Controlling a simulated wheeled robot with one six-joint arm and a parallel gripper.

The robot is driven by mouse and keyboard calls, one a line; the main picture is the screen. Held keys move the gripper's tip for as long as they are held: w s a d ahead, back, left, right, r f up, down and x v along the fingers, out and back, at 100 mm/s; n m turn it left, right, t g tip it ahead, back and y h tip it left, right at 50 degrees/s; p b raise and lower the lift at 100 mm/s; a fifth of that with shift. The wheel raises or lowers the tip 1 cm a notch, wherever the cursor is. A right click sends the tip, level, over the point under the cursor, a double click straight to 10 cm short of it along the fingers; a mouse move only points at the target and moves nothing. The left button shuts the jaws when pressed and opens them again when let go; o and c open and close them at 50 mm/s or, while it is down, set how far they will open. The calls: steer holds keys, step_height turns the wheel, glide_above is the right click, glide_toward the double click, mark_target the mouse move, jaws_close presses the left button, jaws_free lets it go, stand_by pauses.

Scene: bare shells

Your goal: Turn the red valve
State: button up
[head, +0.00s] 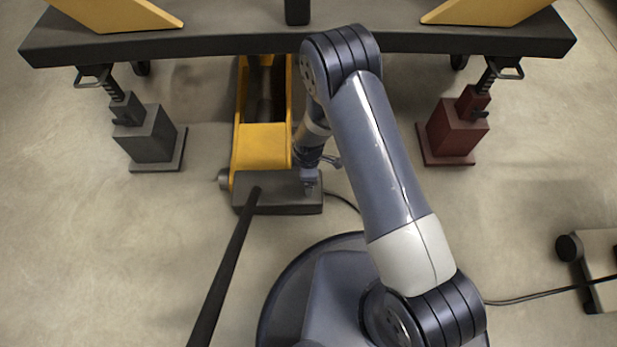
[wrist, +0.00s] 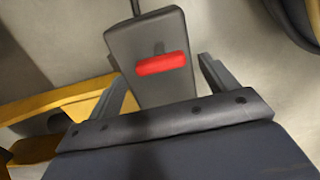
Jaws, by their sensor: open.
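The red valve (wrist: 160,64) shows in the wrist view as a short rounded red bar across the top of a dark grey block (wrist: 125,42). The block is the near end of the yellow jack, and it also shows in the head view (head: 280,204). My gripper (wrist: 162,71) is open, with one finger on each side of the block's outline in the wrist view. The red bar lies between the fingers in that picture, and I see no contact. In the head view my gripper (head: 311,182) is over the block's right end, and the valve cannot be made out there.
A black handle (head: 226,265) rises from the block toward the lower left. The yellow jack body (head: 262,147) runs back under a dark beam (head: 230,44). A grey stand (head: 147,137) is at left and a dark red stand (head: 455,131) at right. A cable crosses the floor.

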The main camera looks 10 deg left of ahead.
step_height(320, 180, up, 8)
steer(key=p, duration=0.2)
steer(key=shift+r+p, duration=0.2)
steer(key=shift+p, duration=0.15)
steer(key=shift+f, duration=0.15)
step_height(320, 180, down, 11)
steer(key=b, duration=0.4)
steer(key=shift+r, duration=0.2)
steer(key=shift+r, duration=0.15)
